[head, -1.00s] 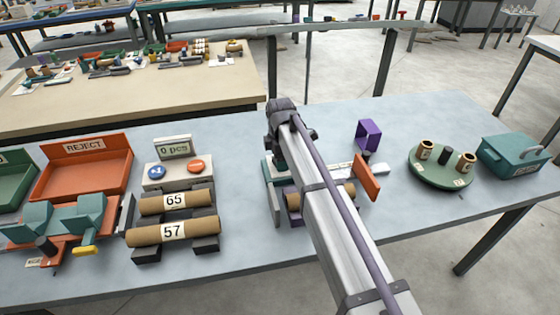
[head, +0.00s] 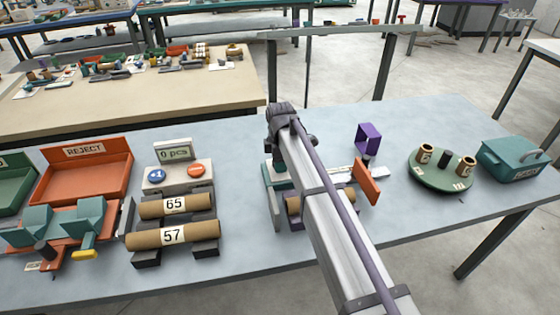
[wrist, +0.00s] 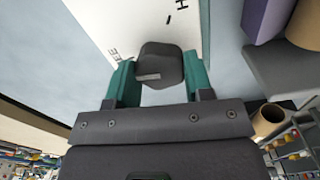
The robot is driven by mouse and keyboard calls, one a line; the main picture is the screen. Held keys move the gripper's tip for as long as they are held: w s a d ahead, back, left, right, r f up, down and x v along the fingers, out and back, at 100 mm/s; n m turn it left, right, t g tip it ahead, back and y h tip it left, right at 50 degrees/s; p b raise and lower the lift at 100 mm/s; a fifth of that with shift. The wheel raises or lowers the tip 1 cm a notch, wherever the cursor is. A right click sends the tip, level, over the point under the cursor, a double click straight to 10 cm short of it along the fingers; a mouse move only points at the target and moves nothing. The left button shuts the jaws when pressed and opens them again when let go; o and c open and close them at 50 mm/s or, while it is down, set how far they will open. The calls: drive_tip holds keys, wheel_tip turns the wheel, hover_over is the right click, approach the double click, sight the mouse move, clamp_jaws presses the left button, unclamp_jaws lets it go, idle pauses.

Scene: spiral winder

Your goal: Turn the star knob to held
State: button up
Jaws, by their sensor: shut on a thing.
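The star knob (wrist: 161,66) shows in the wrist view as a dark grey, rounded block with a light bar on its near face. It sits over a white plate (wrist: 110,22) with printed marks, including an "H" to its upper right and partly hidden letters to its left. My gripper (wrist: 158,80) has its two teal fingers on either side of the knob, shut on it. In the head view my arm hides the knob and the gripper. Part of the white plate shows to the right of my arm (head: 343,172).
The winder's orange flap (head: 367,184) and purple bracket (head: 368,138) stand just right of my arm. Tubes marked 65 (head: 176,205) and 57 (head: 172,235) lie on a rack to the left. A green turntable (head: 440,172) and teal box (head: 512,157) stand at the right.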

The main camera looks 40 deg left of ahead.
drive_tip(key=m, duration=1.6)
drive_tip(key=shift+m, duration=0.4)
drive_tip(key=m, duration=0.6)
drive_tip(key=o, duration=0.9)
